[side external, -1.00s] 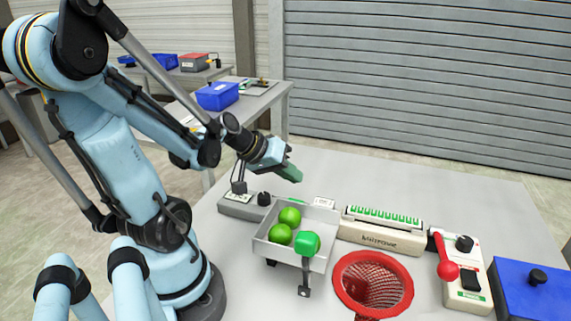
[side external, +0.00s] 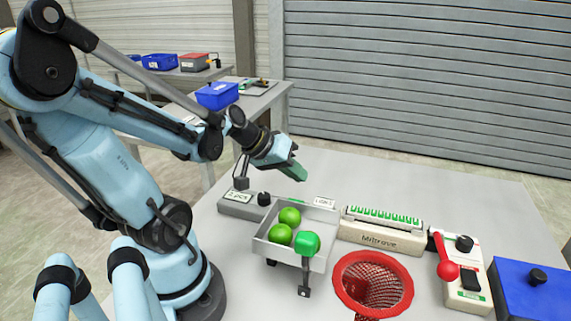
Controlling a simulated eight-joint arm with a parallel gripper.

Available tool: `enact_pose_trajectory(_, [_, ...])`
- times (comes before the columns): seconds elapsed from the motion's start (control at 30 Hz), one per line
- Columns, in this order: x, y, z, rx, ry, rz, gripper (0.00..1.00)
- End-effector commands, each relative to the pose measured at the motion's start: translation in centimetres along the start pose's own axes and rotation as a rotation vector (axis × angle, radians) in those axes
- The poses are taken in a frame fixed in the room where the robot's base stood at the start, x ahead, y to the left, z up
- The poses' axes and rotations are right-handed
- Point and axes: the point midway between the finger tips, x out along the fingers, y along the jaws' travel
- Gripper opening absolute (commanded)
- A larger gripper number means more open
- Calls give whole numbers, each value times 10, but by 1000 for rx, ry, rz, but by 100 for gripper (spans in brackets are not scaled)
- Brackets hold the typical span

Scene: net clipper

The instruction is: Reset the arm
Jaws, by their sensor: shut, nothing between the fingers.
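My gripper (side external: 299,172) is in the air above the back edge of the metal tray, on the far left part of the table. Its green fingers are shut with nothing between them and point down to the right. The open metal tray (side external: 262,247) below it holds two green balls (side external: 280,235), and a green cube-like knob (side external: 307,243) shows at its front right. The gripper touches none of these.
A red net basket (side external: 373,283) stands in front. The table's back right (side external: 430,185) is clear.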

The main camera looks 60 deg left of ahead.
Motion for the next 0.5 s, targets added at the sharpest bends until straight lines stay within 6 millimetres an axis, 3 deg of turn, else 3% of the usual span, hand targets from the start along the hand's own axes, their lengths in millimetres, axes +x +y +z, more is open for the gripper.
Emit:
enact_pose_trajectory(0.2, [4,48,29,252,-99,-49,0])
enact_pose_trajectory(0.5, [-8,97,57,574,-125,-90,0])
